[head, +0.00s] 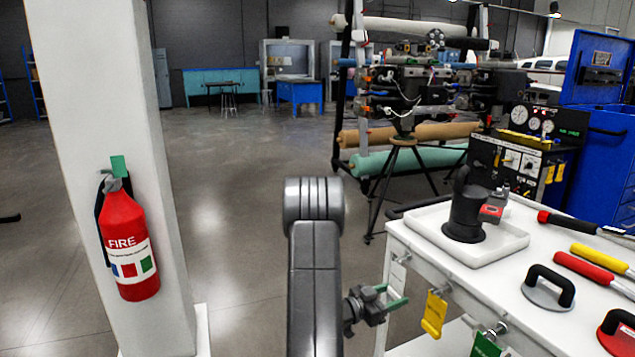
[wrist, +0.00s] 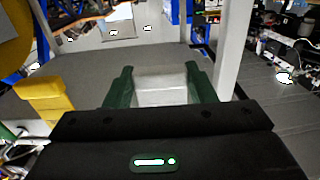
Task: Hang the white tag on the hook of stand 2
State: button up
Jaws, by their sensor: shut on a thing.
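The white tag (head: 397,273) hangs at the left end of the white cart's front edge, by a small hook at its top. My gripper (head: 396,299) is at the tag's lower part, its green fingers closed on it. In the wrist view my gripper (wrist: 160,88) has one dark green finger on each side of the white tag (wrist: 160,78). A turbine-like assembly on a tripod stand (head: 405,143) is at the back; no stand number or free hook can be made out on it.
A yellow tag (head: 433,314) and a green tag (head: 486,346) hang along the same edge of the cart (head: 420,252). Tools and a white tray (head: 515,238) are on its top. A fire extinguisher (head: 128,245) is on a white pillar (head: 95,90). Open floor is at left centre.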

jog(key=shift+s+a, duration=0.25)
jog(key=shift+a, duration=0.35)
jog(key=shift+v, duration=1.25)
